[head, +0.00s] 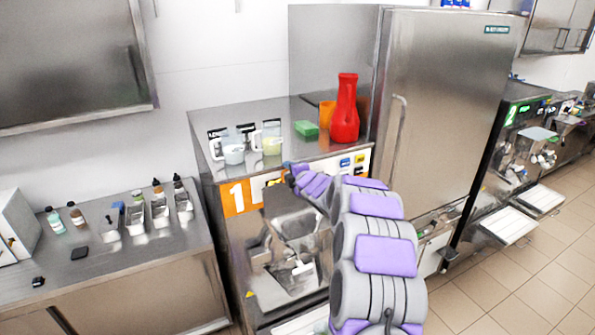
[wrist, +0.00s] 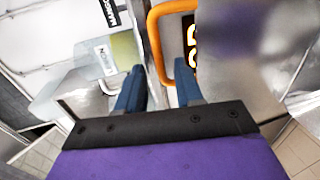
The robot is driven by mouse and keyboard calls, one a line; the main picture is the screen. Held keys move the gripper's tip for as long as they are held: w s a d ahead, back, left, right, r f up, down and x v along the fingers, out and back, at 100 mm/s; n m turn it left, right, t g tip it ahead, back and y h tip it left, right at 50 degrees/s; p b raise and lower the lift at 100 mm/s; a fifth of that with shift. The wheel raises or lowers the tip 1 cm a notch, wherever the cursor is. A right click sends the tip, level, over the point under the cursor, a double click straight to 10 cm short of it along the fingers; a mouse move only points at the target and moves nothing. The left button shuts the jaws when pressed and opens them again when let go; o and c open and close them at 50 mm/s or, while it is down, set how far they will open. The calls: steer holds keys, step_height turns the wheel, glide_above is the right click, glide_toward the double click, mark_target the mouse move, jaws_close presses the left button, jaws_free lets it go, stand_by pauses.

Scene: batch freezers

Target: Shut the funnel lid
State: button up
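The batch freezer marked 1 (head: 237,197) stands at the centre of the head view. Its funnel (head: 301,224) is on the front, with a grey metal lid (head: 283,200) that looks raised against the front panel; my arm hides part of it. My gripper (head: 294,176) is at the top of the lid. In the wrist view, an orange handle loop (wrist: 153,38) runs down between the two blue fingers of my gripper (wrist: 162,75). The fingers are apart, with a gap around the handle; I cannot tell whether either touches it.
A left counter (head: 95,268) holds bottles and small metal containers. A tall steel cabinet (head: 445,110) stands right. Tiled floor (head: 520,285) is clear at right.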

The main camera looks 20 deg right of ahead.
steer(key=shift+w+a, duration=0.15)
steer(key=shift+a, duration=0.25)
steer(key=d, duration=0.3)
steer(key=shift+d+f, duration=0.3)
steer(key=shift+d, duration=0.1)
steer(key=c, duration=0.3)
steer(key=shift+d, duration=0.25)
steer(key=shift+c, duration=1.7)
steer(key=shift+a, duration=0.65)
jaws_close()
